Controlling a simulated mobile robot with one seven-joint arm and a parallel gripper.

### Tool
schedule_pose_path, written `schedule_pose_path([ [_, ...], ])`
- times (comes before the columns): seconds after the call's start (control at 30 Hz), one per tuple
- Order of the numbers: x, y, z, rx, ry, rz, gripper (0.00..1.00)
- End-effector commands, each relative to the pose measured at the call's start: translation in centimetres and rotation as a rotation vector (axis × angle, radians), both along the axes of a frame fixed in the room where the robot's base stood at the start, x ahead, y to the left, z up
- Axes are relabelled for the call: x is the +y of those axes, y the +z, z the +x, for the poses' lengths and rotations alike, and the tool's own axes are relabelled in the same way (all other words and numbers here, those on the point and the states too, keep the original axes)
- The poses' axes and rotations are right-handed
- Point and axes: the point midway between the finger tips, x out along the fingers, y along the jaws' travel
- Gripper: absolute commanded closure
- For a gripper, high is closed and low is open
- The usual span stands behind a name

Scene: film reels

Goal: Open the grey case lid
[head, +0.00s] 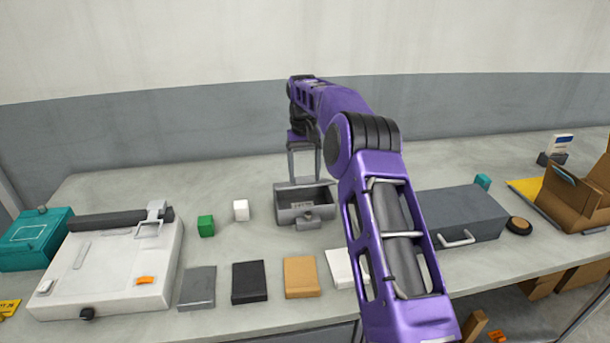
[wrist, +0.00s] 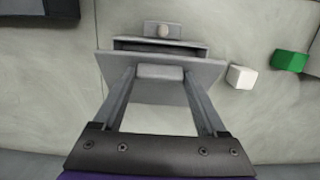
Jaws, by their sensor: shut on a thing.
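The small grey case (head: 305,215) stands on the bench in the middle of the head view, with a latch block and round knob on its front. Its lid (wrist: 112,62) is raised at the back, and the dark inside of the case shows in the head view. In the wrist view the case (wrist: 195,47) shows behind the lid with a dark gap. My gripper (head: 305,181) reaches down behind the case. In the wrist view my gripper (wrist: 160,74) is shut on the lid's grey block-like grip (wrist: 160,72), one fingertip at each end.
A white block (head: 240,210) and a green block (head: 206,226) stand left of the case. Several flat boxes, including a black one (head: 249,281), lie in front. A larger dark grey case (head: 455,205) with a handle stands to the right. A white machine (head: 110,270) is at left.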

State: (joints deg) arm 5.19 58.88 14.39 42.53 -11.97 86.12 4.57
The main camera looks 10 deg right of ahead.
Motion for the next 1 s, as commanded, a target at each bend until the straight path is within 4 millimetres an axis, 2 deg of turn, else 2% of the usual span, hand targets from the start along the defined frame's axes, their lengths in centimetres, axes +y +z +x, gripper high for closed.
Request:
schedule_pose_path([
  [0.93,0.03,0.40,0.48,0.052,0.001,0.000,1.00],
  [0.97,0.04,0.40,0.48,0.052,0.001,0.000,0.20],
  [1.0,0.03,0.40,0.48,0.052,0.001,0.000,0.13],
])
